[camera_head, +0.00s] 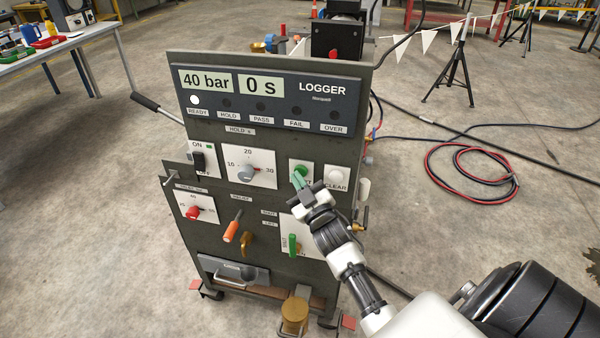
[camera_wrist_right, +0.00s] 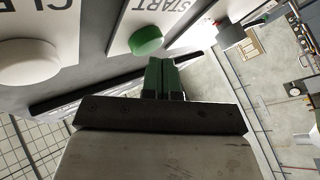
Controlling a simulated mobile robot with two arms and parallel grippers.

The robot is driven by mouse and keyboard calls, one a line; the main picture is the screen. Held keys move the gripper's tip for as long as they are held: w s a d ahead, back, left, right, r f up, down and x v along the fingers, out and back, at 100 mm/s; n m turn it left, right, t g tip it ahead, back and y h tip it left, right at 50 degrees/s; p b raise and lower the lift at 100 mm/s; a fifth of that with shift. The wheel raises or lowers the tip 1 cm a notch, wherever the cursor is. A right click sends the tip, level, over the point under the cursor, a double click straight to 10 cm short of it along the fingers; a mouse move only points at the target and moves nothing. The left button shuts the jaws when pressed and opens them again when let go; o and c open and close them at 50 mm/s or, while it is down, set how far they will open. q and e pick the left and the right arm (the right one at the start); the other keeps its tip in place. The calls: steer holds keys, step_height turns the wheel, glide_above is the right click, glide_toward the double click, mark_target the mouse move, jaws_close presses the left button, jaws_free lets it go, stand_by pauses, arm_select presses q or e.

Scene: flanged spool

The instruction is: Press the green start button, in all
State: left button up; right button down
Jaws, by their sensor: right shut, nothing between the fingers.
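The green start button (camera_head: 302,169) sits on a white plate on the right part of the grey panel. It also shows in the right wrist view (camera_wrist_right: 146,40), under the label START. My right gripper (camera_head: 298,181) is in front of the panel, its tips just below the button in the head view. In the right wrist view its green fingers (camera_wrist_right: 161,76) are together with nothing between them, very near the button's edge. I cannot tell whether they touch it. My left gripper is not in view.
The white CLEAR button (camera_head: 337,175) is right of the start button. The logger display (camera_head: 265,95) reads 40 bar and 0 s, with the READY lamp (camera_head: 194,99) lit. A dial (camera_head: 246,172) is left; a green-handled lever (camera_head: 293,244) is below.

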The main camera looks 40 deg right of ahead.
steer(key=shift+w+d, duration=0.3)
steer(key=shift+d, duration=0.05)
stand_by(0.7)
stand_by(0.4)
steer(key=shift+s+a, duration=0.6)
steer(key=shift+a, duration=0.1)
steer(key=s+a+p, duration=0.1)
steer(key=s+a, duration=0.2)
steer(key=shift+s+a+p, duration=0.1)
steer(key=shift+a+p, duration=0.3)
stand_by(0.7)
